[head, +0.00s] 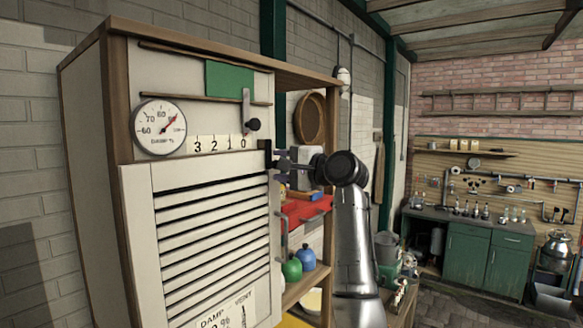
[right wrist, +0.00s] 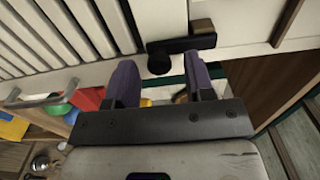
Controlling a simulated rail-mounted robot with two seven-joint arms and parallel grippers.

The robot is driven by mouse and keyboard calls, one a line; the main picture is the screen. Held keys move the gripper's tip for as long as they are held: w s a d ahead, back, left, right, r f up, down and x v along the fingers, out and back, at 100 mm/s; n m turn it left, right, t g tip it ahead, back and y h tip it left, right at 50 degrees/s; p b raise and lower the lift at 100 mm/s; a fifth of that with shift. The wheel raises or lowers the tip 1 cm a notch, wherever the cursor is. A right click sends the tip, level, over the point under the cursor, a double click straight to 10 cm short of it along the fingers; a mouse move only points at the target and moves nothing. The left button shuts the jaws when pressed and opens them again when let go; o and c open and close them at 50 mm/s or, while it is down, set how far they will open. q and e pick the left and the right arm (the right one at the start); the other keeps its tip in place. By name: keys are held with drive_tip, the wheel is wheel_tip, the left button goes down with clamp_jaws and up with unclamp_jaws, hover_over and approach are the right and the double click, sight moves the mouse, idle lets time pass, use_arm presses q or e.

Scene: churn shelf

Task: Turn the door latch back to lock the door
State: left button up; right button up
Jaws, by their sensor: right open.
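The cabinet door (head: 135,210) is a pale louvered panel and looks closed; its slats also show in the right wrist view (right wrist: 60,35). The dark door latch (head: 267,150) sits at the door's upper right edge. In the right wrist view the latch (right wrist: 185,45) is a black bar with a round knob at one end, beside a small brown block. My right gripper (head: 281,160) is open, just right of the latch. In the wrist view its purple fingers are spread, with the knob ahead of the gap between them, and nothing is held. My left gripper is out of view.
A lever with a black knob (head: 253,124) hangs above the latch, next to a dial (head: 159,127) and a number strip (head: 219,144). A door handle (head: 283,238) is below. Shelves to the right hold a red bin (head: 305,210) and green and blue flasks.

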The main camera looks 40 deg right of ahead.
drive_tip(key=b+v, duration=0.5)
drive_tip(key=v, duration=0.8)
drive_tip(key=shift+s+b, duration=0.3)
drive_tip(key=shift+b, duration=0.1)
drive_tip(key=shift+d, duration=0.1)
